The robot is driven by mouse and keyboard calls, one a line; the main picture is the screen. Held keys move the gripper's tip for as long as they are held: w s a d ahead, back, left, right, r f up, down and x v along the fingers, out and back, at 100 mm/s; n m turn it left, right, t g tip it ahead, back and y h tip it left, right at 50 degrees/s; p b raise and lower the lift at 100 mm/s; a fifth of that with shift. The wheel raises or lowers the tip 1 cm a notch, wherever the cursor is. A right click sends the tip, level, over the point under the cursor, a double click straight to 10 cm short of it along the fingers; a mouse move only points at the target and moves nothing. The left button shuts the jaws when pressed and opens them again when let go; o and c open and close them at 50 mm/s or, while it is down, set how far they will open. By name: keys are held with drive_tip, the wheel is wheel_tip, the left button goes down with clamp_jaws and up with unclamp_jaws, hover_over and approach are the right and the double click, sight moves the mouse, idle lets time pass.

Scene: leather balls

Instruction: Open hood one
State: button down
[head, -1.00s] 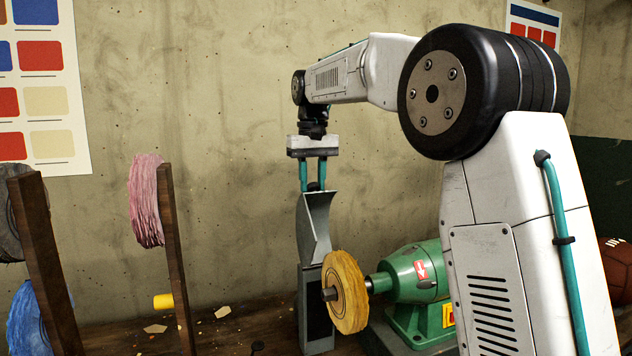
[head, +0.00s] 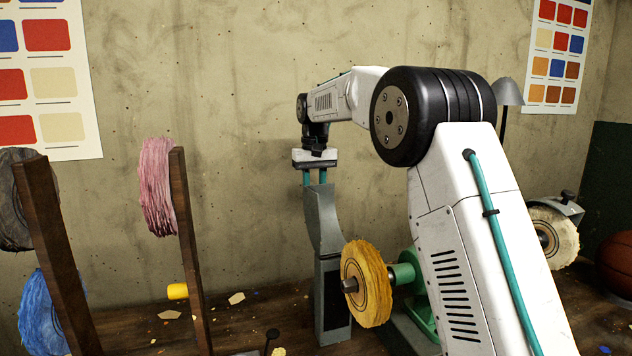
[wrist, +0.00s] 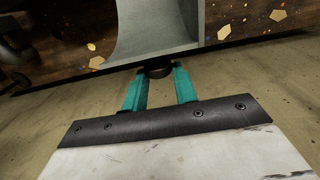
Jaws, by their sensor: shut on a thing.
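A grey metal hood (head: 323,222) stands swung up above its grey post, behind and left of the yellow buffing wheel (head: 367,284). No label shows whether it is hood one. My gripper (head: 314,180) is at the hood's top edge, pointing down. In the wrist view the teal fingers are shut on a small dark knob (wrist: 156,71) at the hood's edge. The hood's curved grey inside (wrist: 155,30) fills the upper middle of that view. The yellow wheel's front is uncovered. My arm hides most of the green motor (head: 418,290).
A second hood (head: 562,206) sits over a cream wheel (head: 553,240) at the right, with a ball (head: 615,262) beyond it. A wooden rack (head: 185,250) with pink (head: 157,188) and blue wheels stands at the left. Scraps lie on the bench. The wall is close behind my gripper.

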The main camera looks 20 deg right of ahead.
drive_tip(key=shift+w+f, duration=0.35)
drive_tip(key=shift+f, duration=0.4)
drive_tip(key=c, duration=2.1)
unclamp_jaws()
drive_tip(key=shift+f, duration=0.1)
drive_tip(key=o, duration=1)
drive_tip(key=shift+r, duration=0.2)
wheel_tip(320, 180, up, 8)
drive_tip(key=shift+f, duration=0.15)
